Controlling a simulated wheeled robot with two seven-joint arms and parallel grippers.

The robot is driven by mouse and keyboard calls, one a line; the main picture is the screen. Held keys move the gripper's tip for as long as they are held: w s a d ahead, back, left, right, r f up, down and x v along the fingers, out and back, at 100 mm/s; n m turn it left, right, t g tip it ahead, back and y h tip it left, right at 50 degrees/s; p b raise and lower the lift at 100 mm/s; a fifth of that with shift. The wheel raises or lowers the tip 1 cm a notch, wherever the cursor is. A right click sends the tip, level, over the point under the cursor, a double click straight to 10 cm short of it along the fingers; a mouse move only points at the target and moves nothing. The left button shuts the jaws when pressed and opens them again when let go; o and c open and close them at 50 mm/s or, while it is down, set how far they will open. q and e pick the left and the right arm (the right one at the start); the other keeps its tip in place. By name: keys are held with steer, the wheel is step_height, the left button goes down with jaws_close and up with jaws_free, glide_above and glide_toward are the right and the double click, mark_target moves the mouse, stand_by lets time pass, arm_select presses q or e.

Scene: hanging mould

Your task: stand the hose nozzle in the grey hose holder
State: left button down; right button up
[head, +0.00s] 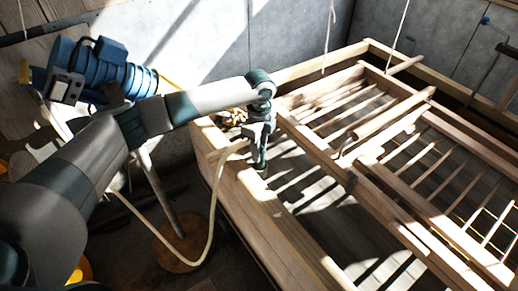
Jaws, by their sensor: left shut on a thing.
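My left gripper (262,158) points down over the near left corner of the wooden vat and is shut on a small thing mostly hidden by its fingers. A pale hose (212,215) loops up from the floor and ends at this gripper, so the held thing appears to be the hose nozzle. A small grey piece shows right below the fingers at the vat's rim. I cannot tell whether it is the nozzle's tip or the grey hose holder, or whether the two touch. My right gripper is not in view.
The wooden vat (262,222) fills the right side, with a slatted wooden frame (372,122) over it. Ropes (402,25) hang above. Hard shadows cross the vat.

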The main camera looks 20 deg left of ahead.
arm_select(q)
steer(key=shift+f, duration=0.1)
steer(key=c, duration=1.5)
jaws_free()
steer(key=shift+f, duration=0.1)
steer(key=shift+o, duration=0.2)
steer(key=shift+r, duration=0.45)
step_height(320, 180, up, 12)
steer(key=b, duration=0.3)
steer(key=shift+b, duration=0.4)
steer(key=shift+f, duration=0.15)
